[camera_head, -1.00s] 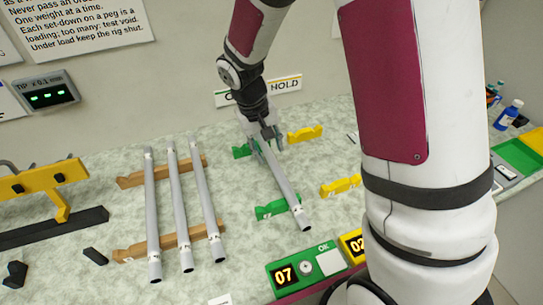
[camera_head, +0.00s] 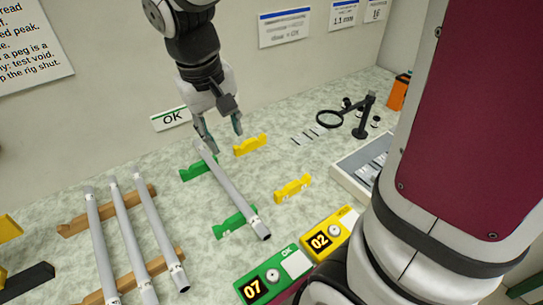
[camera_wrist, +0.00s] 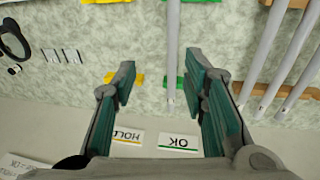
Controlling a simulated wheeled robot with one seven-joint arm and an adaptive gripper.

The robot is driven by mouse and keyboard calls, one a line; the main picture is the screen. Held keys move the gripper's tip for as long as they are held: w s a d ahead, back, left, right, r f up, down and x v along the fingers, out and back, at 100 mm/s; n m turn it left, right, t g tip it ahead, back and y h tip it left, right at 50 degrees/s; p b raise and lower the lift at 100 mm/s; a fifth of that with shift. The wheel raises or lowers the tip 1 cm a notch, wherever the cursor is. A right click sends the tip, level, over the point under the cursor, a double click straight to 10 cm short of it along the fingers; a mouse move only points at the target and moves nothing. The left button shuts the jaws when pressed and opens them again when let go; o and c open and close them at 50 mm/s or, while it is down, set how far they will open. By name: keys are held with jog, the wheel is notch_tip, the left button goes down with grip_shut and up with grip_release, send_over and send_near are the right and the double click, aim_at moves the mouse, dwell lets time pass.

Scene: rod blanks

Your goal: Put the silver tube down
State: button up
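The silver tube (camera_head: 230,185) lies across the two green notched rests, the far one (camera_head: 190,172) and the near one (camera_head: 232,224). Its lower end sticks out past the near rest. My gripper (camera_head: 222,140) is above the tube's far end with its fingers spread and nothing between them held. In the wrist view the tube (camera_wrist: 172,50) shows between the open fingers, closer to the right one, with a gap on both sides.
Several silver tubes, three in view (camera_head: 130,240), lie on brown wooden rests (camera_head: 160,264) to the left. Yellow rests (camera_head: 292,188) to the right are empty. Counter boxes, green (camera_head: 268,275) and yellow (camera_head: 325,238), stand in front. A magnifier stand (camera_head: 362,115) and tray (camera_head: 350,178) are farther right.

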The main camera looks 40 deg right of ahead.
jog(key=s+r+t+y, duration=0.1)
jog(key=s+r, duration=0.1)
jog(key=s, duration=0.6)
jog(key=s+r+t, duration=0.1)
jog(key=s+r, duration=0.2)
jog(key=s, duration=0.6)
jog(key=shift+s+d+y, duration=0.3)
jog(key=shift+d+y, duration=0.05)
jog(key=shift+y, duration=0.05)
notch_tip(320, 180, up, 4)
jog(key=p, duration=0.1)
jog(key=t+p, duration=0.1)
jog(key=p, duration=0.1)
jog(key=shift+s+f, duration=0.1)
jog(key=shift+f, duration=0.15)
